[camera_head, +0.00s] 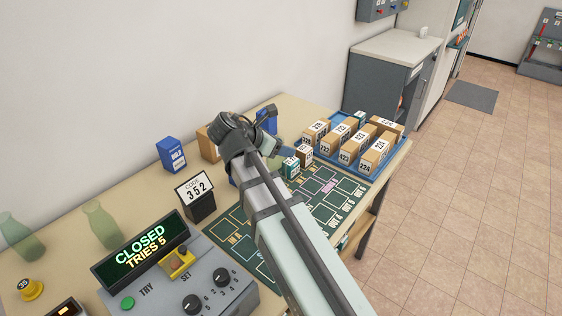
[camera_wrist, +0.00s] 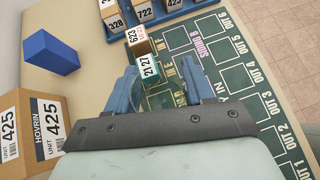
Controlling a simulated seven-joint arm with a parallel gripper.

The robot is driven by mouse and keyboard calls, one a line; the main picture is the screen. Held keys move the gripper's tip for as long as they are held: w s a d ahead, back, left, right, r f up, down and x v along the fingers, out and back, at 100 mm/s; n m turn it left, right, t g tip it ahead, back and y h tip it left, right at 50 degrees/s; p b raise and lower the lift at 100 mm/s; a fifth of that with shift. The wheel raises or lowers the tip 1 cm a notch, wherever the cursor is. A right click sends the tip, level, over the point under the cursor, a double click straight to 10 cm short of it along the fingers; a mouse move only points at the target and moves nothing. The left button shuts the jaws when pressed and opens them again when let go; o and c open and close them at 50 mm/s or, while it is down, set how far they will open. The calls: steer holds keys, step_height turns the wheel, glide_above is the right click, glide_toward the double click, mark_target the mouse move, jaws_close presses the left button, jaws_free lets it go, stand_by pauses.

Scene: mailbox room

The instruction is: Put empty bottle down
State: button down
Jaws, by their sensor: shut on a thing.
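My gripper (camera_wrist: 162,88) reaches over the table toward the crate of boxes; its blue fingers stand apart. It is shut on a faint, see-through greenish thing between the fingers, which looks like the empty bottle (camera_wrist: 160,98); its outline is hard to make out. In the head view my arm hides most of the held thing. Two other see-through green bottles stand at the table's left, one at the edge (camera_head: 20,236) and one beside the display (camera_head: 101,224).
A blue crate (camera_head: 340,166) of numbered boxes stands at the table's far right end. Small numbered boxes (camera_head: 292,166) stand before it on the green marked mat (camera_head: 328,208). A blue carton (camera_head: 171,155), a code stand (camera_head: 200,204) and a control console (camera_head: 215,290) are nearer. A cardboard box (camera_wrist: 22,125) lies left.

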mark_target(280, 159)
steer(key=shift+f, duration=2.4)
steer(key=shift+c, duration=2.1)
jaws_free()
steer(key=v, duration=1.2)
